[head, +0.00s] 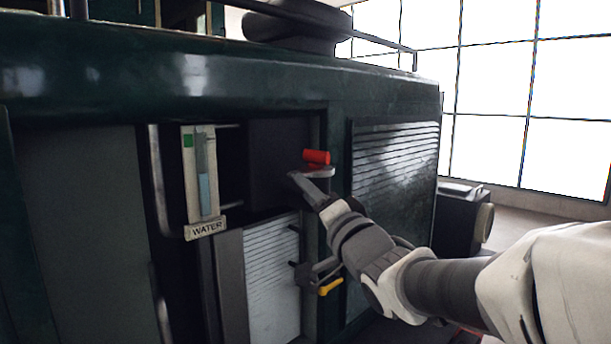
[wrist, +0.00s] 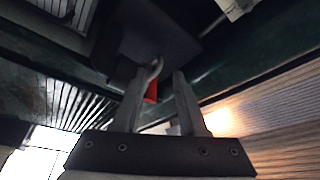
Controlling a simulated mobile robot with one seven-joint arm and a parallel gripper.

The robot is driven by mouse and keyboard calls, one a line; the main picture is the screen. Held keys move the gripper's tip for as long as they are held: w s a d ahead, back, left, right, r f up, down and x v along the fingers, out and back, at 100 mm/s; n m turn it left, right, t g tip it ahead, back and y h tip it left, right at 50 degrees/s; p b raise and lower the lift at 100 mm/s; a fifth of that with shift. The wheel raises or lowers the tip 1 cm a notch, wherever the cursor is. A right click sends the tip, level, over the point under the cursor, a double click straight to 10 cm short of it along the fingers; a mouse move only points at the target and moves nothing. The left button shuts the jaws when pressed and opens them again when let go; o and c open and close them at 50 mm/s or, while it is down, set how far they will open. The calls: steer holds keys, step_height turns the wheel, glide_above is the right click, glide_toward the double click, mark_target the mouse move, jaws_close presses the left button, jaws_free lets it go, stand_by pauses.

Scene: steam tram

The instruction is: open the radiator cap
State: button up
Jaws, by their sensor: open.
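A red handle (head: 316,157) sticks out from the dark green tram side, at the right edge of a dark recess. No part is clearly recognisable as the radiator cap. My gripper (head: 310,177) is just below the red handle in the head view, its fingers pointing at the tram. In the wrist view my gripper (wrist: 159,78) is open, with the red part (wrist: 151,92) and a pale curved lever showing between the fingers, nearer the left one. A dark block (wrist: 145,40) lies beyond the fingertips. I cannot tell whether the fingers touch the handle.
A yellow handle (head: 330,286) is below my gripper. A louvred panel (head: 393,175) is right of the red handle. Large bright windows (head: 500,90) are at the right.

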mark_target(313, 171)
steer(key=shift+p+x, duration=0.45)
steer(key=shift+x, duration=2.3)
jaws_close()
